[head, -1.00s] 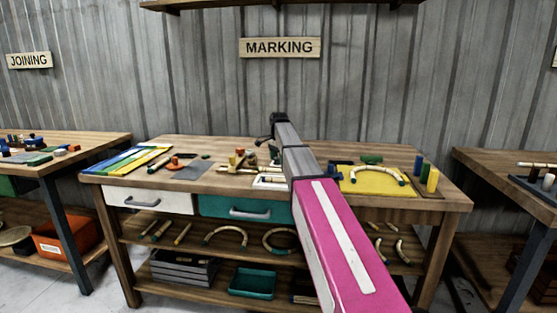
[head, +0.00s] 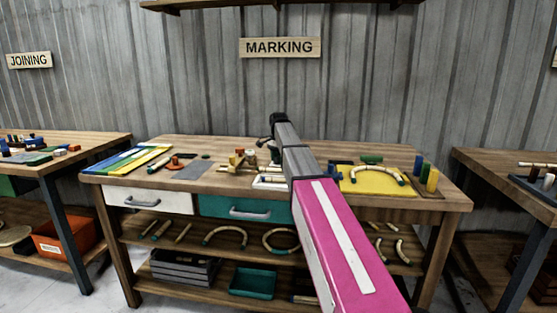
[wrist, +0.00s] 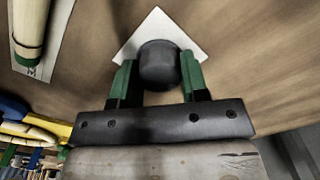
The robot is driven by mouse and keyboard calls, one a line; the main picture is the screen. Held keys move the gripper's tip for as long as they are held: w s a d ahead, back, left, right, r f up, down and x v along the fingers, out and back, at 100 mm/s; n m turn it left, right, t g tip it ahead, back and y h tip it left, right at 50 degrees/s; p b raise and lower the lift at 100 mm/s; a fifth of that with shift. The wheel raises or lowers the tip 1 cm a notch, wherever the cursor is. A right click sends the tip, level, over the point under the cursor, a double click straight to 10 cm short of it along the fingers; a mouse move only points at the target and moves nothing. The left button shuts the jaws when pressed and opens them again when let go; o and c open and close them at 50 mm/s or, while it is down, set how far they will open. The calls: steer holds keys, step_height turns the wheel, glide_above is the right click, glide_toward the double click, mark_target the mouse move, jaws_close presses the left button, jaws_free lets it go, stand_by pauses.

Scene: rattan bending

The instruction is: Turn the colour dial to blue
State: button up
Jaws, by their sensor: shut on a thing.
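The dial's round dark knob (wrist: 158,66) stands on a white square plate (wrist: 160,28) on the wooden bench top in the wrist view. The plate appears turned like a diamond. My gripper (wrist: 158,78) has its green-tipped fingers on either side of the knob, shut on it. No colour marks or pointer can be made out on the dial, so its setting cannot be told. In the head view my own arm hides the fingers and the knob.
A pale rod (wrist: 30,20) on a light strip lies left of the dial in the wrist view. The marking bench (head: 455,200) also carries coloured strips (head: 125,160), a yellow board (head: 375,182) with a curved piece, and upright coloured cylinders (head: 432,180) at the right.

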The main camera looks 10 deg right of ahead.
steer(key=n, duration=1)
steer(key=shift+a, duration=0.1)
steer(key=shift+n, duration=0.3)
stand_by(0.3)
steer(key=o, duration=0.9)
steer(key=shift+o, duration=0.2)
step_height(320, 180, up, 11)
steer(key=shift+f, duration=0.1)
